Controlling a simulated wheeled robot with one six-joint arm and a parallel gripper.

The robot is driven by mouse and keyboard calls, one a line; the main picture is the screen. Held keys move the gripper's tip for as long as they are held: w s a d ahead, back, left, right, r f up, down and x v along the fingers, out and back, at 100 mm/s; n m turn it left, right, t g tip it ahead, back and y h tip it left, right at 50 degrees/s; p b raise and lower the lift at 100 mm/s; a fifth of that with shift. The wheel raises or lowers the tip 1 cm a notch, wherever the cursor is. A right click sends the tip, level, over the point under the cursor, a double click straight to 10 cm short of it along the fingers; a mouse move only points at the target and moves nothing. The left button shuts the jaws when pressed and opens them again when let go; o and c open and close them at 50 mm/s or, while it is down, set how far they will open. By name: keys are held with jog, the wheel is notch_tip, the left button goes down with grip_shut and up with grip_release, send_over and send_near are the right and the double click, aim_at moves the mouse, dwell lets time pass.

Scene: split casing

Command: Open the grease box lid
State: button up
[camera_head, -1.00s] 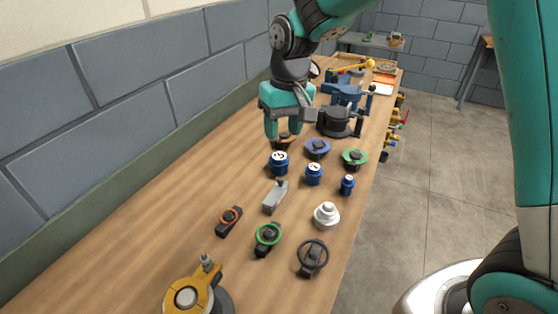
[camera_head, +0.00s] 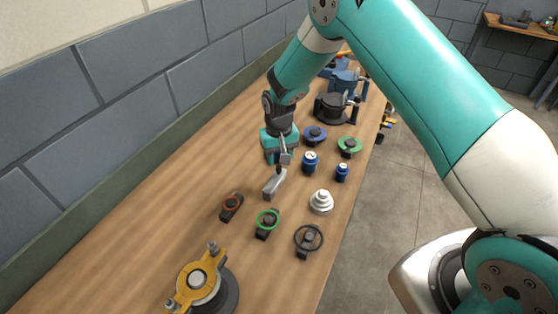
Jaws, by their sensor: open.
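My gripper (camera_head: 282,156) points down over the bench, fingers open. It is just behind the far end of a small grey box-like piece (camera_head: 272,186) with a raised knob or lever at that end. I cannot tell whether it touches this piece. No label marks the grease box; this grey piece may be it, and I see no open lid on it. A blue can and an orange-topped part that stood in this area are hidden behind the gripper.
Two blue cans (camera_head: 310,162) stand right of the gripper. Nearer are an orange ring part (camera_head: 231,206), a green ring part (camera_head: 267,223), a black handwheel (camera_head: 308,240), a white stepped knob (camera_head: 321,201) and a yellow clamp (camera_head: 199,281). The bench's left side is clear.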

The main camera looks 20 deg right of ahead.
aim_at(279, 167)
jog(key=shift+f+p, duration=0.4)
jog(key=shift+f, duration=1.6)
grip_shut()
